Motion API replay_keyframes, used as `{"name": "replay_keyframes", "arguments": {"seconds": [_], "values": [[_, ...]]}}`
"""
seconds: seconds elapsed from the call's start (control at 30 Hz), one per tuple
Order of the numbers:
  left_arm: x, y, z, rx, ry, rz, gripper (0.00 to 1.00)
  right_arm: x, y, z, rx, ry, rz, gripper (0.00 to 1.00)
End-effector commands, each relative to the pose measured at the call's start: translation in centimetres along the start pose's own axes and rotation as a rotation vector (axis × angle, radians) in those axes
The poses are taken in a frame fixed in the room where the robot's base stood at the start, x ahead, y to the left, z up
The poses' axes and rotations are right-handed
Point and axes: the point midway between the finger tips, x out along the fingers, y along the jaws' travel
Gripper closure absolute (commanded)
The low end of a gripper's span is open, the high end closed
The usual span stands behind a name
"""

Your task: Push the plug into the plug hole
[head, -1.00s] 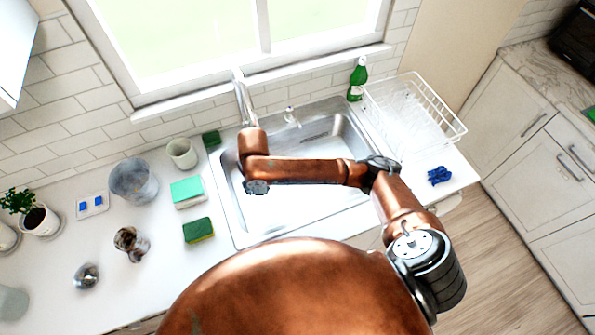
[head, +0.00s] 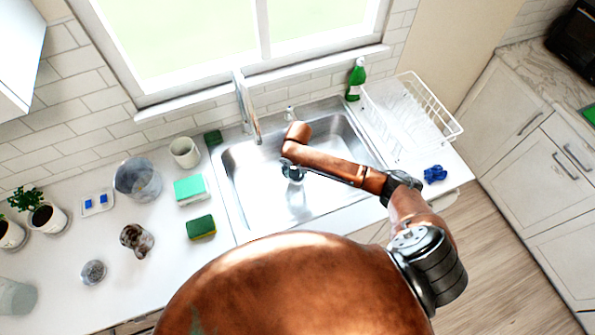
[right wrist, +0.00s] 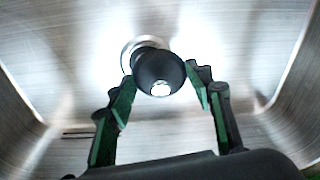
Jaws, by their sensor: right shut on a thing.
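The plug (right wrist: 158,68) is a dark round piece with a bright metal spot, seen in the right wrist view. My right gripper (right wrist: 166,92) has its green-and-black fingers on either side of the plug and is shut on it. The plug hole (right wrist: 126,55) shows as a pale metal ring just behind the plug, partly covered by it. I cannot tell whether the plug touches the ring. In the head view my right arm reaches over the steel sink (head: 240,190), with the dark wrist end (head: 292,171) above the basin. The left gripper is not in view.
The faucet (head: 247,110) rises behind the basin, close to my arm. A white dish rack (head: 410,115) and green bottle (head: 356,80) stand right of the sink. Sponges (head: 190,188), a cup (head: 184,152) and a glass (head: 137,180) stand on the left counter.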

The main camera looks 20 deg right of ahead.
Motion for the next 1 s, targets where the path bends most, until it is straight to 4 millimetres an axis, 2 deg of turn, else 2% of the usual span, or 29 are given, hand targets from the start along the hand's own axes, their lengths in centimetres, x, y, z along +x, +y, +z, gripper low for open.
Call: {"name": "replay_keyframes", "arguments": {"seconds": [0.1,0.2,0.37,0.6,0.97,1.0], "values": [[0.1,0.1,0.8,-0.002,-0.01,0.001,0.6,1.6,1.2,-0.4,0.002,0.001,0.002,0.76],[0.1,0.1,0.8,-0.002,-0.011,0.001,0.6,2.2,1.7,-0.6,-0.001,0.002,0.0,0.76],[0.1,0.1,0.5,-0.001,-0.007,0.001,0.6,3.0,2.2,-0.7,0.0,0.001,0.001,0.76],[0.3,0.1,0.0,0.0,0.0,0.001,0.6,6.0,2.2,-0.3,-0.001,0.002,0.0,0.76],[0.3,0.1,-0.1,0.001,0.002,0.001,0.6,6.3,2.3,-0.3,-0.001,0.002,0.0,0.76],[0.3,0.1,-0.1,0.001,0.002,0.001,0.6,6.3,2.3,-0.3,-0.001,0.002,0.0,0.49]]}}
